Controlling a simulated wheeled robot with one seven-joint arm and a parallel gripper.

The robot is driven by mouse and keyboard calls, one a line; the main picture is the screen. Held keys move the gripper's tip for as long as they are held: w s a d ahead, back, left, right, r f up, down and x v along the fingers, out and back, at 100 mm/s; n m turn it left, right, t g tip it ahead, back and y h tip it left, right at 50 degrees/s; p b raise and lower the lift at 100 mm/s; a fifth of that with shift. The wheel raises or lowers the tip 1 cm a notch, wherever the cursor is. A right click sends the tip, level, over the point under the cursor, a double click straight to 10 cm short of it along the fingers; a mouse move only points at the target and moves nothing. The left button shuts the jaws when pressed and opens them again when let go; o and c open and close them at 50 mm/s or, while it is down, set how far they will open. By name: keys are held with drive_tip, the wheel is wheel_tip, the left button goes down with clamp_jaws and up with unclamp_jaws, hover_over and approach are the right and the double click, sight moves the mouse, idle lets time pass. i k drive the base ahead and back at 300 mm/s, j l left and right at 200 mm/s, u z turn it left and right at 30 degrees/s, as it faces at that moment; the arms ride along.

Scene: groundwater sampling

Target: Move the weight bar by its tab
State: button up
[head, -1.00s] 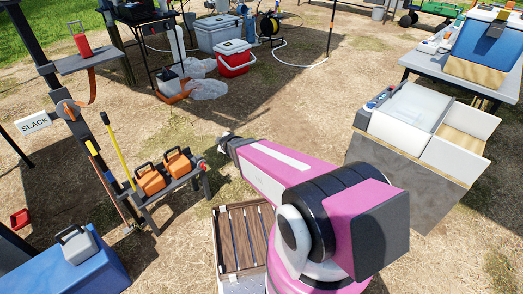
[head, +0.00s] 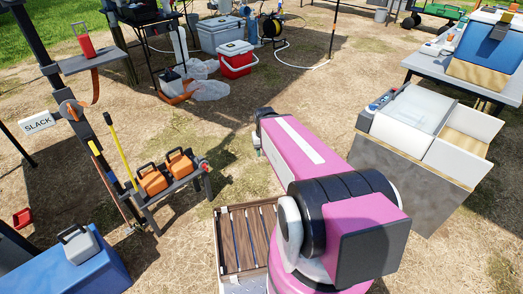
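I cannot tell for sure whether this is the weight bar, and no tab can be made out. A white sign reading SLACK (head: 37,123) is beside the post. My pink arm reaches forward in the middle, to the right of the bar and apart from it. My gripper's fingers are hidden beyond the arm's far end.
A blue chest (head: 75,272) with a grey handled block (head: 76,244) on it is at lower left. A slatted wooden top (head: 247,238) is close in front. A grey cabinet (head: 408,180) stands right. A red cooler (head: 237,60) is farther back. Bare ground lies between.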

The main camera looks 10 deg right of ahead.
sight(107, 117)
drive_tip(key=u, duration=1.55)
